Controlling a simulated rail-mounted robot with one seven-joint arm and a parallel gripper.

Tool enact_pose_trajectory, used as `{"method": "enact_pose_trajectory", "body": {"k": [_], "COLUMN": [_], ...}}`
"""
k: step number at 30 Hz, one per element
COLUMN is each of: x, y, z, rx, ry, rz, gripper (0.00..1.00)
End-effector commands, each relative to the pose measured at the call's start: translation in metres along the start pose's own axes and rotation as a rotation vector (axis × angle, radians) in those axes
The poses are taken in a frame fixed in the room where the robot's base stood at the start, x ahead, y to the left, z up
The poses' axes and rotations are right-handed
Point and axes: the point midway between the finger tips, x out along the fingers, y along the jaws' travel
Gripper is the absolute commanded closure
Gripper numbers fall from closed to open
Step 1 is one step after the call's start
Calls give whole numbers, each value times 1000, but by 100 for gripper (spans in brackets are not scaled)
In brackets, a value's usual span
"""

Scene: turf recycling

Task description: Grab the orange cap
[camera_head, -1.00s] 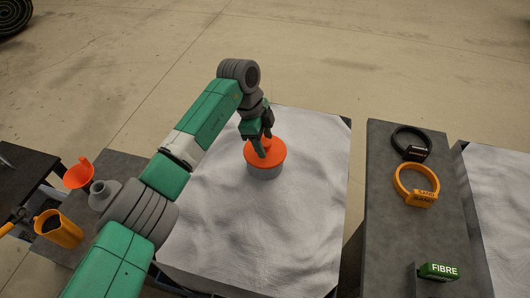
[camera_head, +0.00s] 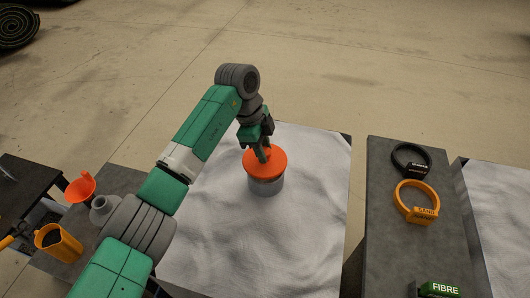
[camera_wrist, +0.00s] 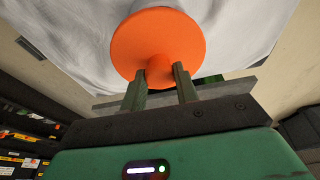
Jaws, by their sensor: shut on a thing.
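The orange cap (camera_head: 265,161) is a round disc with a small knob on top. It sits on a grey cylindrical container (camera_head: 266,186) on the white-covered table. My gripper (camera_head: 264,156) comes down from above and behind, with its fingers at the knob. In the wrist view, the orange cap (camera_wrist: 157,42) fills the upper middle, and my gripper (camera_wrist: 160,75) has its two fingers shut on either side of the knob. Part of the grey container shows beyond the cap's edge. I cannot tell whether the cap is apart from the container.
A grey bench on the right holds a black ring (camera_head: 411,159), an orange SAND ring (camera_head: 416,202) and a green FIBRE tag (camera_head: 440,289). The white cloth (camera_head: 262,246) is clear in front.

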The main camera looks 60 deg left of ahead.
Motion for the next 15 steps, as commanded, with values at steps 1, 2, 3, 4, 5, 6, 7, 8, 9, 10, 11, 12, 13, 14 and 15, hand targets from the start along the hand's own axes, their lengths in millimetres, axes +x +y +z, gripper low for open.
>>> {"method": "enact_pose_trajectory", "body": {"k": [1,2,3,4,5,6,7,8,9,10,11,12,13,14,15], "x": [0,-2,-3,-4,-6,-8,-10,-11,-14,-16,-17,-24,-26,-27,-27], "y": [11,17,26,33,40,50,58,66,77,85,93,102,108,114,121], "z": [5,7,10,13,15,19,22,24,28,31,34,38,40,42,43], "rx": [-3,-3,-3,-4,-5,-4,-4,-5,-6,-6,-6,-8,-8,-8,-7], "ry": [4,4,3,4,5,5,4,4,4,4,4,1,-1,-1,1], "rz": [3,2,1,2,1,0,2,1,1,2,1,1,0,1,2], "gripper": [100,100,100,100,100,100,100,100,100,100,100,100,100,100,100]}}
